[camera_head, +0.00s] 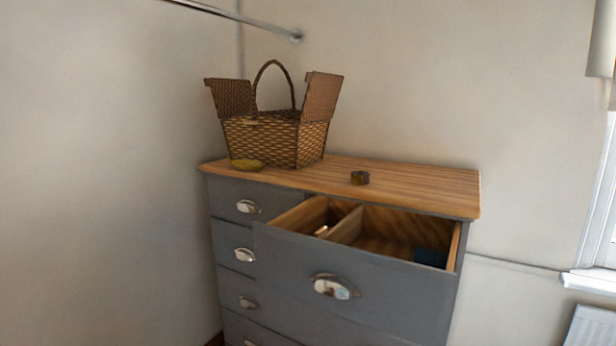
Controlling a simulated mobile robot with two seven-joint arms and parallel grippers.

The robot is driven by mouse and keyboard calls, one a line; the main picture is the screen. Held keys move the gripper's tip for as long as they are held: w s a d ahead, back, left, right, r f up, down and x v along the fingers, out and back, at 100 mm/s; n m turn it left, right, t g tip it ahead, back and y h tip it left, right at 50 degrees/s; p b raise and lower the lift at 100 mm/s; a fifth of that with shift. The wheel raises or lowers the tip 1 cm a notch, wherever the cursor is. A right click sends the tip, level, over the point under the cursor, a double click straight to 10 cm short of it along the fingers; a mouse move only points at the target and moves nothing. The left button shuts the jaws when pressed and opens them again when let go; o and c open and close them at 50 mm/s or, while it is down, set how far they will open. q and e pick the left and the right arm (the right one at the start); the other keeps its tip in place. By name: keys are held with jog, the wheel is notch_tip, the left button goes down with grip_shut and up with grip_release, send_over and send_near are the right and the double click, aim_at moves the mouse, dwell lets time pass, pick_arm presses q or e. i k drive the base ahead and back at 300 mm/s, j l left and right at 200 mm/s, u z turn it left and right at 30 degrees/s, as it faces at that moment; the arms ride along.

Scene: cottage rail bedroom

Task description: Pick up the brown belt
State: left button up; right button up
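Neither of my grippers shows in the head view.
An open divided drawer (350,275) juts out below the top, holding a dark blue item (432,257) at right. The top's right side is clear.

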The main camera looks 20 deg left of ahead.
aim_at(357, 178)
jog(key=i+l+u, duration=0.25)
jog(key=l+u, duration=0.45)
jog(key=i+l+u, duration=0.15)
jog(key=l, duration=0.35)
jog(key=l+u, duration=0.15)
jog(key=l, duration=0.35)
jog(key=i+l, duration=0.1)
jog(key=l, duration=0.55)
jog(key=l+u, duration=0.1)
jog(key=l, duration=0.5)
jog(key=i+l, duration=0.15)
jog(key=l, duration=0.5)
jog(key=u, duration=0.05)
